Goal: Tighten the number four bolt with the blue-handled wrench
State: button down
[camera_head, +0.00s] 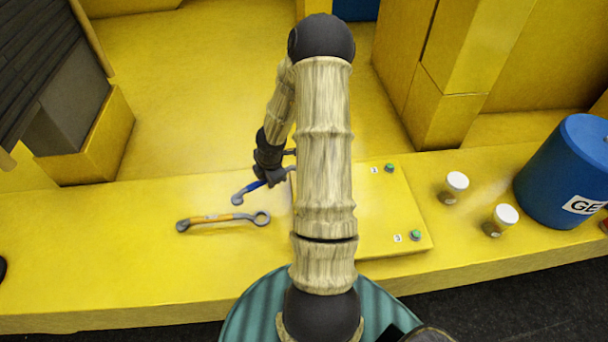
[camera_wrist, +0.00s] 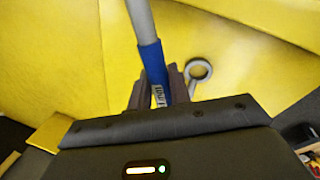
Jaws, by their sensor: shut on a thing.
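The blue-handled wrench (camera_head: 250,187) has grey metal ends and is held just above or at the yellow surface; the gap is unclear. My gripper (camera_head: 268,177) is shut on its handle. In the wrist view the blue handle (camera_wrist: 151,62) stands between the fingers of my gripper (camera_wrist: 158,92), with a grey shaft running up out of frame. Two green bolts show on the raised yellow plate (camera_head: 412,215), a far one (camera_head: 389,168) and a near one (camera_head: 416,235). Their labels are too small to read surely. My arm hides the plate's left part, and I cannot see the number four bolt.
An orange-handled wrench (camera_head: 222,219) lies left of my arm. Two white-capped jars (camera_head: 457,182) (camera_head: 504,216) and a blue drum (camera_head: 570,170) stand at the right. A grey ring end (camera_wrist: 198,70) shows beside my gripper.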

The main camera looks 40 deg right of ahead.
jog(key=c, duration=2)
grip_release()
grip_shut()
jog(key=shift+f, duration=0.1)
jog(key=shift+b+x, duration=1.05)
jog(key=shift+b, duration=0.15)
jog(key=shift+w, duration=0.1)
jog(key=shift+s+b+x, duration=0.25)
jog(key=shift+b+x, duration=0.75)
jog(key=shift+b, duration=0.15)
jog(key=shift+w+d+m, duration=0.1)
jog(key=shift+w+m, duration=0.25)
jog(key=shift+m, duration=0.25)
